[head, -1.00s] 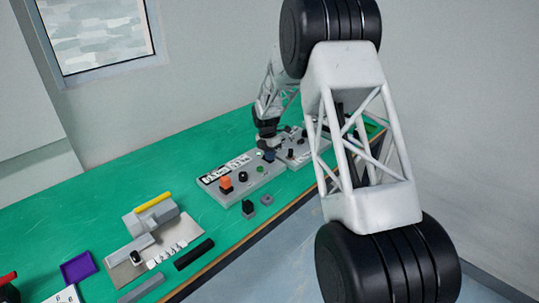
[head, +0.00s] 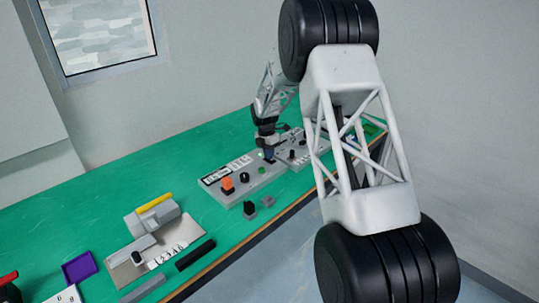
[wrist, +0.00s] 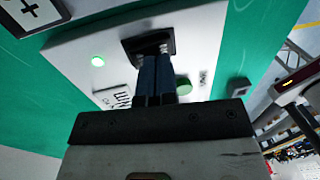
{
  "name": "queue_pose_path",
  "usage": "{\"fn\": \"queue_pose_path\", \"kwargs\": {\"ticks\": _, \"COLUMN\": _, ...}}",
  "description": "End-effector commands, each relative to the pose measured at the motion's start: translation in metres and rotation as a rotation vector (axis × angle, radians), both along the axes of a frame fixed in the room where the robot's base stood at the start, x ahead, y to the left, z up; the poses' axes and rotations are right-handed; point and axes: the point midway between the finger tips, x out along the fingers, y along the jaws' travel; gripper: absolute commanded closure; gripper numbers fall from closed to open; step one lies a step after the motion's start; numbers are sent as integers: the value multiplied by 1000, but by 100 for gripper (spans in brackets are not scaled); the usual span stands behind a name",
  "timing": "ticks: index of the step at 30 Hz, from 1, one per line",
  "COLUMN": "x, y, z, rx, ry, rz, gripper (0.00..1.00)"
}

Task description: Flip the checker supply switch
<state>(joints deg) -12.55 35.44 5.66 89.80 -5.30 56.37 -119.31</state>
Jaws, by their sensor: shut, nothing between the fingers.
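A black switch (wrist: 148,44) sits on a pale control panel (wrist: 85,38) in the wrist view. The fingertips of my gripper (wrist: 155,62) are shut together and empty, right at the switch, and hide part of it. I cannot tell whether they press it. A lit green lamp (wrist: 98,61) is left of the switch, and a green button (wrist: 184,87) is partly behind the fingers. A printed label (wrist: 113,96) is partly covered and not fully readable. In the head view, my gripper (head: 269,157) is low over the right end of the panel (head: 238,195).
An orange knob (head: 227,182) and a black knob (head: 244,177) stand on the same panel. A second control box (head: 298,160) adjoins on the right. A device with a yellow bar (head: 154,202) and a purple tray (head: 79,268) lie left. Green tabletop (head: 110,183) behind is clear.

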Motion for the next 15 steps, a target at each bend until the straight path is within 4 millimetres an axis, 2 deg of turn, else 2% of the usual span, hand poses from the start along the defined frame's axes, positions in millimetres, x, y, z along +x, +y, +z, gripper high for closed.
{"fn": "queue_pose_path", "kwargs": {"ticks": 8, "x": 0, "y": 0, "z": 1, "rx": 0, "ry": 0, "rz": 0, "gripper": 100}}
{"fn": "queue_pose_path", "kwargs": {"ticks": 15, "x": -2, "y": -2, "z": 13, "rx": 1, "ry": -2, "rz": 0, "gripper": 100}}
